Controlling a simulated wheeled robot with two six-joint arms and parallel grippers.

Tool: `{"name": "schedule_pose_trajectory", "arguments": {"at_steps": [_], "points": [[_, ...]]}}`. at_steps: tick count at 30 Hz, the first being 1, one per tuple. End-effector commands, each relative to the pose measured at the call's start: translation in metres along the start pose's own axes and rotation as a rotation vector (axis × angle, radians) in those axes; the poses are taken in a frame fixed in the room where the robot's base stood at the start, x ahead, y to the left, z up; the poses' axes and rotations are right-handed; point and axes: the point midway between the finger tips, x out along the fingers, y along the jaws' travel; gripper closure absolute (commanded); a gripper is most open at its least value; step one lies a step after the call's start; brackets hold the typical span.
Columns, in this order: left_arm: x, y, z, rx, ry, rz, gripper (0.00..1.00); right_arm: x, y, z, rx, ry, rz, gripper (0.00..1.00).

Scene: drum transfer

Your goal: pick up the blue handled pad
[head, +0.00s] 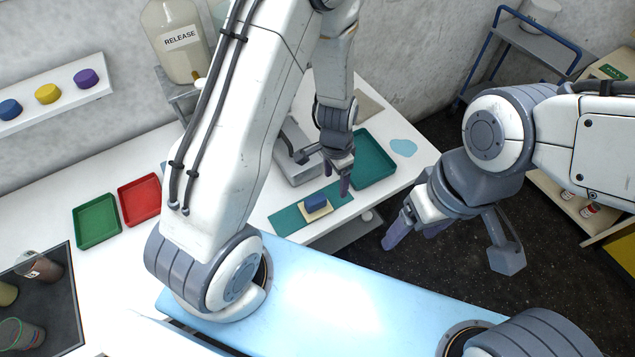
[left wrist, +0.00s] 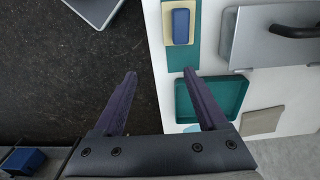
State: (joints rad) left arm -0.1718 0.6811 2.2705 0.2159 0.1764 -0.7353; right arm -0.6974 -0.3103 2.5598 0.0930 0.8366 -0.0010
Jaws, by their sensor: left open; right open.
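The blue handled pad is a cream block with a blue grip on top (head: 316,203). It lies on a teal mat (head: 286,221) on the white table, and also shows at the top of the left wrist view (left wrist: 181,27). My left gripper (head: 338,178) is open and empty, above the table just right of and behind the pad in the head view. In the left wrist view its fingers (left wrist: 159,74) are spread apart, with the pad beyond the right fingertip. My right gripper (head: 412,236) is open and empty over the floor, right of the table.
A teal tray (head: 374,157) and a metal box with a dark handle (left wrist: 270,40) are close to my left gripper. A beige square (left wrist: 262,120) and a light blue patch (head: 403,147) lie nearby. Green (head: 97,240) and red (head: 140,218) trays stand at left.

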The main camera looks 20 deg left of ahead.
Motion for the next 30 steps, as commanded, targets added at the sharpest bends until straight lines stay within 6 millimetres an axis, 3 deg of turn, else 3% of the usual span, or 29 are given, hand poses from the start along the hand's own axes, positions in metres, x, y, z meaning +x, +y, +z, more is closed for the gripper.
{"name": "schedule_pose_trajectory", "arguments": {"at_steps": [1, 3, 9, 14, 22, 30], "points": [[-0.002, -0.012, 0.009, -0.004, -0.016, 0.0, 0.25, -0.024, -0.002, -0.001, 0.0, 0.0, 0.0, 0.27], [0.01, -0.025, 0.017, 0.004, -0.022, -0.008, 0.25, -0.034, -0.003, -0.002, 0.0, -0.001, 0.0, 0.27], [0.031, -0.041, 0.034, 0.021, -0.034, -0.022, 0.25, -0.046, -0.003, -0.002, -0.001, -0.001, 0.0, 0.27], [0.047, -0.043, 0.035, 0.025, -0.034, -0.024, 0.25, -0.033, -0.002, -0.002, -0.001, -0.001, 0.0, 0.27], [0.082, -0.044, 0.036, 0.025, -0.034, -0.024, 0.25, 0.002, 0.0, 0.0, -0.003, 0.0, 0.0, 0.27], [0.092, -0.044, 0.037, 0.024, -0.034, -0.024, 0.25, 0.013, 0.001, 0.001, -0.005, 0.0, 0.0, 0.27]]}}
